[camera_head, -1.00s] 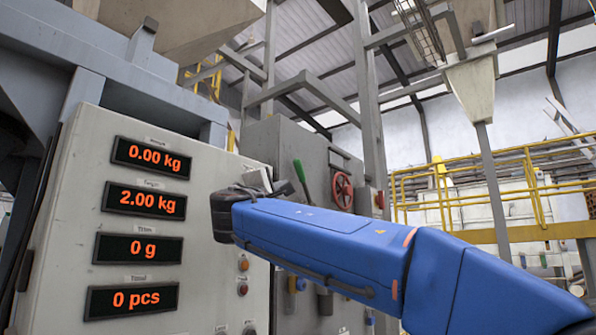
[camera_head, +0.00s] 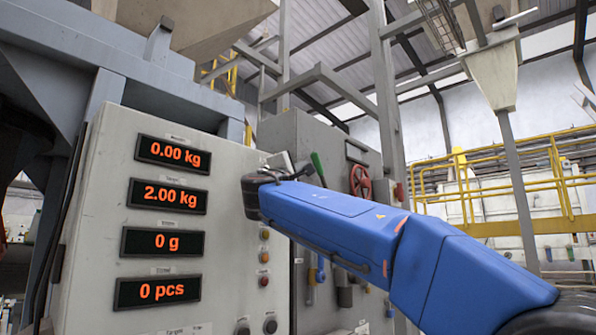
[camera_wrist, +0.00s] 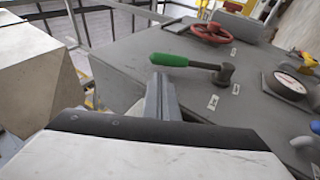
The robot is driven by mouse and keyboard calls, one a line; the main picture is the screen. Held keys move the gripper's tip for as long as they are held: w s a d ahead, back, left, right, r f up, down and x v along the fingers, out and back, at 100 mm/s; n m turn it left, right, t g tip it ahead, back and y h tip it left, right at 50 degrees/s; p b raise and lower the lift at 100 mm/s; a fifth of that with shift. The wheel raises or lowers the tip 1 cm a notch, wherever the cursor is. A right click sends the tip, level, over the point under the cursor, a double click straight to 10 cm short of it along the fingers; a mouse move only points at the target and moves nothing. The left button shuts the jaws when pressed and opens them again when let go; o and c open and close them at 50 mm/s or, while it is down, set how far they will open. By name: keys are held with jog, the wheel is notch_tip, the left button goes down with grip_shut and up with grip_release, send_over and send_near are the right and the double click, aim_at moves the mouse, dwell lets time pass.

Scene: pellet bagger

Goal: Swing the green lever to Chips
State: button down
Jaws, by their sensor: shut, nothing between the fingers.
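The green lever (camera_wrist: 175,60) is on the face of a grey cabinet in the wrist view. Its green handle points left from a dark hub (camera_wrist: 225,73). In the head view the green lever (camera_head: 318,168) shows just above my blue arm, tilted up and to the left, its lower part hidden. My gripper (camera_wrist: 160,82) is shut and empty, its fingertips close to the handle's green end. I cannot tell whether they touch. In the head view my gripper is mostly hidden behind my arm. Small labels (camera_wrist: 213,102) sit around the hub, too small to read.
A red handwheel (camera_wrist: 209,32) is beyond the lever, and a round gauge (camera_wrist: 290,85) is to its right. In the head view a pale panel with orange displays (camera_head: 170,154) stands at the left, close to my arm. Yellow railings (camera_head: 480,190) are at the right.

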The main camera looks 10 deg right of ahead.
aim_at(322, 178)
jog(key=shift+x, duration=2.2)
